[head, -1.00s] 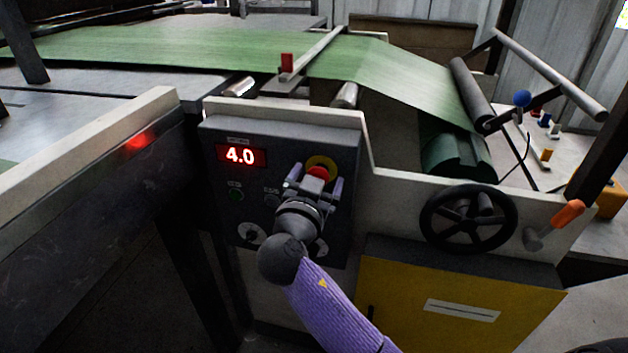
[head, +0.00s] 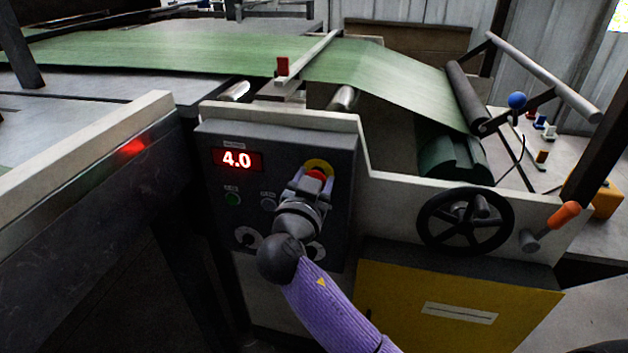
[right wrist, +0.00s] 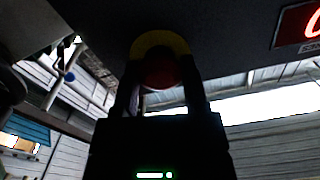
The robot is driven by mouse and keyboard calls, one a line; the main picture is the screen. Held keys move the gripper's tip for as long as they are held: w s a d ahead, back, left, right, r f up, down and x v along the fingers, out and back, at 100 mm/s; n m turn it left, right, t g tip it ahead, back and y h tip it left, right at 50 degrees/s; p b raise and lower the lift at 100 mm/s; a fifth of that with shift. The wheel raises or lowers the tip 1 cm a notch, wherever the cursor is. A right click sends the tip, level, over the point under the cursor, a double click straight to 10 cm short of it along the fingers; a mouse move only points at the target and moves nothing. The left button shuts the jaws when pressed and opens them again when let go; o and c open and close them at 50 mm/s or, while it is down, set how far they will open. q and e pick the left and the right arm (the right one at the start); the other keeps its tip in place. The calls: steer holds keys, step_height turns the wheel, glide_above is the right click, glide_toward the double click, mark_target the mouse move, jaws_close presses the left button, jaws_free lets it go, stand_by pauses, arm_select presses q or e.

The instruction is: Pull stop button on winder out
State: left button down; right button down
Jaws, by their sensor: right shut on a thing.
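The red stop button (head: 317,173) sits on a yellow ring (head: 320,165) on the dark winder panel (head: 225,138). In the right wrist view the red button (right wrist: 160,72) and its yellow ring (right wrist: 160,42) show straight ahead of the gripper. My right gripper (head: 315,180) is shut on the red button, with one finger on each side of it. In the right wrist view the gripper (right wrist: 158,82) has the button between its fingertips. The gripper hides part of the button in the head view. My left gripper is not in view.
A red display (head: 237,159) on the panel reads 4.0. A green button (head: 233,198) and knobs sit below it. A black handwheel (head: 465,222) and an orange-handled lever (head: 563,216) are to the right, above a yellow cabinet (head: 460,305). Green web (head: 390,75) runs behind.

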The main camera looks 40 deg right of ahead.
steer(key=shift+s+a+f, duration=0.1)
steer(key=shift+s+a, duration=0.2)
steer(key=shift+a, duration=0.05)
steer(key=shift+c, duration=0.5)
jaws_free()
steer(key=p+v, duration=0.1)
steer(key=v, duration=0.9)
